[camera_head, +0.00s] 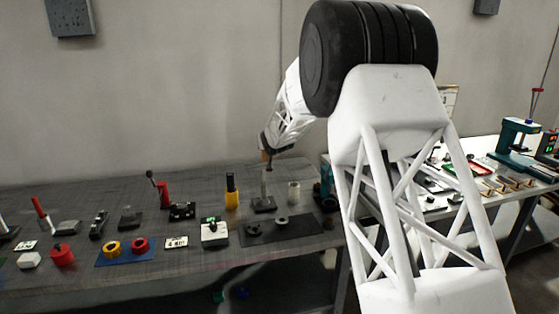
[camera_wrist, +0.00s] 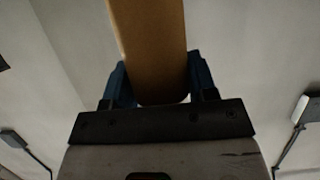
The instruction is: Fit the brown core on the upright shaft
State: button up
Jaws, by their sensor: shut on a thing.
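The brown core (camera_wrist: 150,45) is a long tube in the wrist view, held between the two blue fingers of my gripper (camera_wrist: 160,82). My gripper is shut on it. In the head view my gripper (camera_head: 267,146) is small and dark at the end of the white arm, and a sliver of the brown core (camera_head: 264,156) shows below it. The upright shaft (camera_head: 264,184) is a thin grey post on a dark base on the bench. The core appears near the shaft's top; whether it is around, above or behind the shaft I cannot tell. The shaft is not visible in the wrist view.
The grey bench (camera_head: 150,270) carries a black and yellow tool (camera_head: 232,192), a pale roll (camera_head: 294,192), a dark mat (camera_head: 295,232) with grey rings, and a blue mat with yellow and red rings (camera_head: 140,244). My arm hides the bench's right end.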

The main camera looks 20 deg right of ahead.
jog(key=shift+w+a+r, duration=0.4)
jog(key=shift+w+r, duration=0.15)
jog(key=shift+w, duration=0.05)
jog(key=shift+w+a+r, duration=0.4)
jog(key=shift+w+r, duration=0.15)
jog(key=shift+f, duration=0.25)
send_over(263, 169)
jog(key=shift+w+f, duration=0.1)
jog(key=shift+f, duration=2.5)
jog(key=shift+f, duration=4.55)
